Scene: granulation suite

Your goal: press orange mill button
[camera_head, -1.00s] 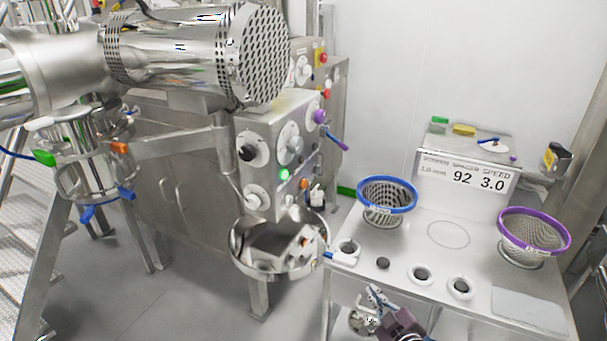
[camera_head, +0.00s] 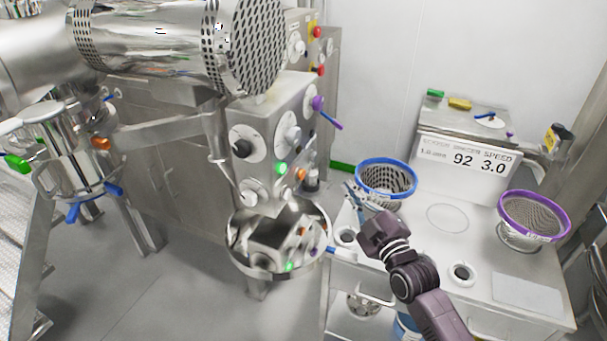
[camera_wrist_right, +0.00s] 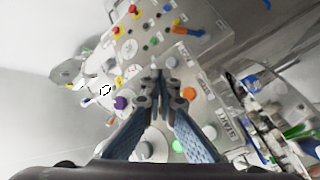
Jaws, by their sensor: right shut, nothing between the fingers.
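The orange button (camera_head: 300,175) is on the front of the steel mill control panel (camera_head: 268,130), just right of a lit green button (camera_head: 281,168). My right gripper (camera_head: 350,190) is shut and empty. It is in front of and to the right of the panel, above the left part of the white-topped bench, apart from the button in the head view. In the right wrist view the closed fingertips (camera_wrist_right: 160,82) point at the panel, with the orange button (camera_wrist_right: 189,93) just right of them and the green button (camera_wrist_right: 178,146) below. My left gripper is not in view.
A steel bowl (camera_head: 236,262) hangs below the panel and reflects its buttons. A blue-rimmed basket (camera_head: 386,164) stands close behind my right gripper. A purple-rimmed basket (camera_head: 534,203) is farther right. A purple-handled lever (camera_head: 327,115) sticks out from the panel's right side.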

